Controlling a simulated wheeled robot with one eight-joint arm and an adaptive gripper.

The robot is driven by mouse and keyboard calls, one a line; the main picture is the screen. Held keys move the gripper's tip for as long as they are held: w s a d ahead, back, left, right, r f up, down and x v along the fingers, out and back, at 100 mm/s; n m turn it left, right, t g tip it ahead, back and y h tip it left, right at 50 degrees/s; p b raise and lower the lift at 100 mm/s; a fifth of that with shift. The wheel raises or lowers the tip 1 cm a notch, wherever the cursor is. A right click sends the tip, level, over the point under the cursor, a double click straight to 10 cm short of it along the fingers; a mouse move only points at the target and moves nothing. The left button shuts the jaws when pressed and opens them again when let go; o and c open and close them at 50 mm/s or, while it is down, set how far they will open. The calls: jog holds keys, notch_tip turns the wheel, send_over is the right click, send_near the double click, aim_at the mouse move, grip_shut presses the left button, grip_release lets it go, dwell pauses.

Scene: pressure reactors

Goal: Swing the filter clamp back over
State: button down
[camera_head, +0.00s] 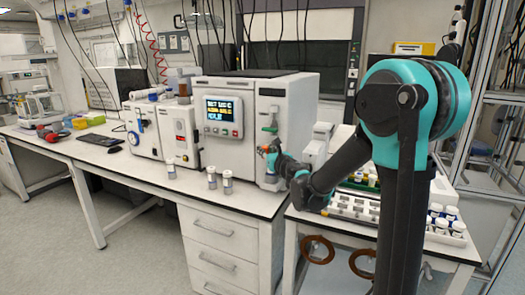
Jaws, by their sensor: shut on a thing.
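A large white reactor unit (292,105) stands on the bench, with a lit screen (224,113) on its front. My arm reaches in from the right, and my gripper (266,151) is at the right part of the unit's front. It is shut on a small orange-red part, which I take to be the filter clamp (274,146). The gripper and wrist hide much of the clamp, so its exact angle cannot be told. A small green part (269,129) shows just above it.
Several white-capped vials (212,178) stand at the bench's front edge, left of my gripper. Smaller white devices (143,128) stand left of the unit. A side table (340,225) with racks and more vials (446,221) is under my arm.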

jog(key=shift+d+n+y, duration=0.1)
jog(key=shift+n+y, duration=0.2)
jog(key=shift+y, duration=0.1)
jog(key=c, duration=1.3)
grip_release()
jog(key=shift+o, duration=0.2)
jog(key=v, duration=1.2)
jog(key=shift+d+r, duration=0.15)
